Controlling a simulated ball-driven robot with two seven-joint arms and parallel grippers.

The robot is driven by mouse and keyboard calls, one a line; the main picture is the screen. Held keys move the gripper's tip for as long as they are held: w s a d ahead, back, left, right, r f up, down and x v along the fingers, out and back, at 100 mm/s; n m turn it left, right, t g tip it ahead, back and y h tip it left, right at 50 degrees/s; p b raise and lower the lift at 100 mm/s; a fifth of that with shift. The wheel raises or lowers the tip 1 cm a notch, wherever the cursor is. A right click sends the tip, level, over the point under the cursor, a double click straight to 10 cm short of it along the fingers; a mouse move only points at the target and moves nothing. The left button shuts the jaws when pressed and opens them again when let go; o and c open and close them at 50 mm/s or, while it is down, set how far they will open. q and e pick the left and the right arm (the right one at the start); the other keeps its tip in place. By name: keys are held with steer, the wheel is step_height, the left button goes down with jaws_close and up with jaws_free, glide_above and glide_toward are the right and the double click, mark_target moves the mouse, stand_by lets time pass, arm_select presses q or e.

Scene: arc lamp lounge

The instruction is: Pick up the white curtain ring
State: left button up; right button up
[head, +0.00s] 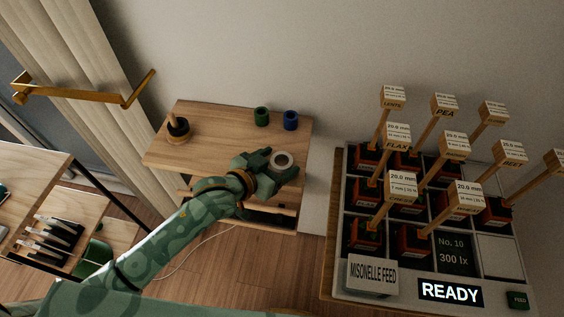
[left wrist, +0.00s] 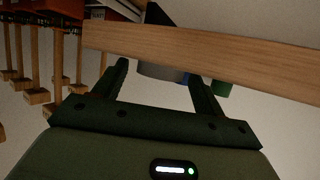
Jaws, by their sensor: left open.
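The white curtain ring (head: 274,159) lies on the wooden side table (head: 215,135) near its front right, at my left gripper in the head view. My left gripper (head: 279,166) is open, with its fingertips around the near side of the ring. In the left wrist view, which is upside down, a pale grey round piece (left wrist: 160,72), apparently the ring, shows between the two spread fingers (left wrist: 158,75). I cannot tell whether either finger touches the ring. My right gripper is not in view.
A green cup (head: 261,117) and a blue cup (head: 291,121) stand at the table's back. A feed board (head: 485,270) with several tagged sticks fills the right.

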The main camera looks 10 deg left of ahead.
arm_select(q)
steer(key=c, duration=1.1)
steer(key=shift+o, duration=0.2)
steer(key=shift+r, duration=0.15)
